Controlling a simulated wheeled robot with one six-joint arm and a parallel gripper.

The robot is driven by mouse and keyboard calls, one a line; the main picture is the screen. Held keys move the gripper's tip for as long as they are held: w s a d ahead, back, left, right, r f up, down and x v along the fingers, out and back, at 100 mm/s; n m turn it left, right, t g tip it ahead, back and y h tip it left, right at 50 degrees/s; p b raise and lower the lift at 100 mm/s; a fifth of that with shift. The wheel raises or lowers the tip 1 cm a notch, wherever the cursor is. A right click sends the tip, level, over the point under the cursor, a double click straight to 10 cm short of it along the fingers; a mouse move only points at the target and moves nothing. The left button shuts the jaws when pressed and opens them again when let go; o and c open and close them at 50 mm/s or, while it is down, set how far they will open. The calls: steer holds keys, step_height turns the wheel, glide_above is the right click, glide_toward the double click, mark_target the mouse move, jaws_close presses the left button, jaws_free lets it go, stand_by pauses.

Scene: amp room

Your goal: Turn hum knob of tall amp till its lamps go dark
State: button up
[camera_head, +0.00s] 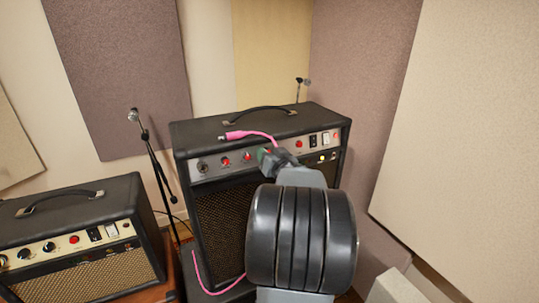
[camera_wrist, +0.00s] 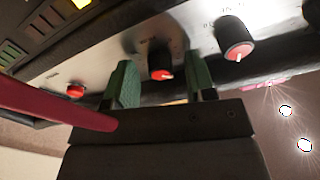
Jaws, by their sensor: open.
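The tall amp (camera_head: 224,217) stands in the middle of the head view, with a silver control panel along its upper front. My gripper (camera_head: 267,158) is at this panel and hides part of it. In the wrist view its green fingers (camera_wrist: 160,88) are open, one on each side of a dark knob with a red face (camera_wrist: 161,66). I cannot tell whether they touch it. A larger red-faced knob (camera_wrist: 236,42) sits to the right. The panel label is too blurred to read. A small lamp (camera_head: 321,158) glows yellow, and a yellow light also shows in the wrist view (camera_wrist: 81,3).
A pink cable (camera_head: 248,134) lies over the tall amp's top and crosses the wrist view close up (camera_wrist: 55,105). A lower amp (camera_head: 80,235) stands at left. A microphone stand (camera_head: 155,165) rises between the amps. Padded panels (camera_head: 115,75) cover the walls.

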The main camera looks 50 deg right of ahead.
steer(key=c, duration=0.9)
steer(key=shift+r+m+p, duration=0.3)
steer(key=shift+m+p, duration=0.4)
steer(key=m, duration=0.1)
steer(key=m+p, duration=0.1)
steer(key=m+h, duration=0.1)
steer(key=shift+f+m+g+p, duration=0.25)
steer(key=shift+m+g+p, duration=0.1)
steer(key=shift+m+g, duration=0.05)
steer(key=o, duration=0.9)
